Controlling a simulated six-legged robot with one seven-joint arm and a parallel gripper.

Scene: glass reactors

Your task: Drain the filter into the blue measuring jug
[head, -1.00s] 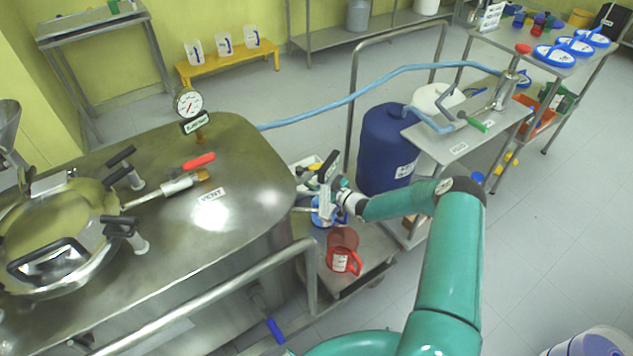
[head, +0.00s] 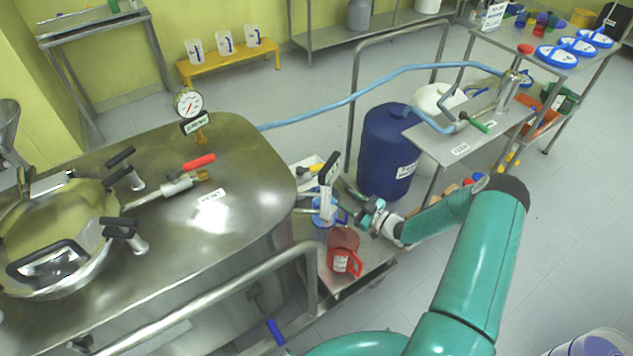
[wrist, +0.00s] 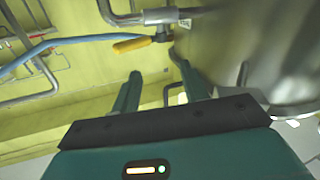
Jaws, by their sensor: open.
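A blue measuring jug (head: 322,215) appears to stand on the low trolley beside the steel reactor in the head view. In the wrist view my gripper (wrist: 158,72) is open, with nothing between the fingers. A blue hose (head: 350,98) runs there from the reactor.
A red jug (head: 343,252) stands at the front of the low trolley (head: 375,258). A blue drum (head: 388,150) stands behind my gripper. In the wrist view a yellow-handled valve (wrist: 131,45) and steel pipes lie beyond the fingers, with a steel vessel (wrist: 250,50) at right.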

